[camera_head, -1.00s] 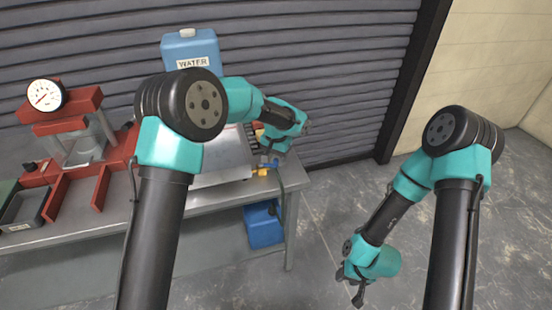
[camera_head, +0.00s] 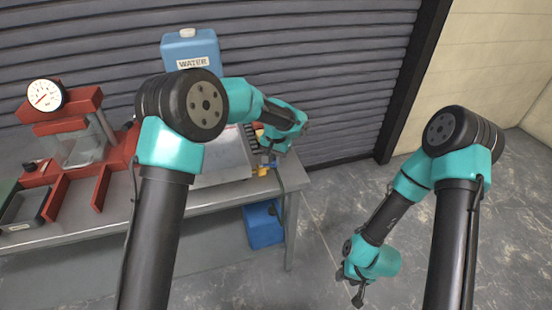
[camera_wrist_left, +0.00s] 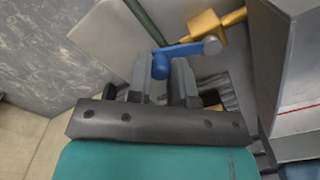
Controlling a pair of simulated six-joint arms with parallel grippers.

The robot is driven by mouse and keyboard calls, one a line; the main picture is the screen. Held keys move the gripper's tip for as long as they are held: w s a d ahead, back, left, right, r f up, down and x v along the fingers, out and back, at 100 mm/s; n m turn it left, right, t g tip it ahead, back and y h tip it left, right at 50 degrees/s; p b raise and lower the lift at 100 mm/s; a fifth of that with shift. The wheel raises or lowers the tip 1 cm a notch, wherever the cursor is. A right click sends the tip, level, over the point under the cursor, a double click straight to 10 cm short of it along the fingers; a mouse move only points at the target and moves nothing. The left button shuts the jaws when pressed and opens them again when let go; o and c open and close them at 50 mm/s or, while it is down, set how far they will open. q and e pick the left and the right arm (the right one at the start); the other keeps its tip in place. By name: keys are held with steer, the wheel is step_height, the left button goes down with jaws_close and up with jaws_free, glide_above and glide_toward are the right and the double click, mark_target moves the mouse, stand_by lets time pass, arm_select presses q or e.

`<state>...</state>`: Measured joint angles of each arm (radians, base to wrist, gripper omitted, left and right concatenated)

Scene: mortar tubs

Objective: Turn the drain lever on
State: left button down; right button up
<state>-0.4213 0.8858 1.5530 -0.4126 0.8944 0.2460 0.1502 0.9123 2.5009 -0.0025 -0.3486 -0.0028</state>
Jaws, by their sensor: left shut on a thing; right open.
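The drain lever is a blue handle (camera_wrist_left: 183,49) on a brass valve (camera_wrist_left: 208,28), seen clearly in the left wrist view. Its rounded blue end sits between the fingertips of my left gripper (camera_wrist_left: 161,72), which is shut on it. In the head view my left gripper (camera_head: 270,157) is at the right end of the bench, and the yellow valve (camera_head: 262,171) shows just below it. The lever is mostly hidden there. My right gripper (camera_head: 357,293) is open and empty, hanging over the floor right of the bench.
A grey metal unit (camera_head: 222,160) stands on the bench (camera_head: 200,197) beside the valve. A blue water container (camera_head: 192,50) is behind. A red press with a gauge (camera_head: 62,115) stands left. A blue container (camera_head: 264,224) is below the valve. A green hose (camera_wrist_left: 148,22) runs near the lever.

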arm_select(q)
steer(key=shift+w+n, duration=0.65)
steer(key=shift+n, duration=0.65)
steer(key=c, duration=1)
jaws_free()
step_height(320, 180, up, 17)
steer(key=shift+r, duration=0.2)
steer(key=shift+s+f, duration=0.1)
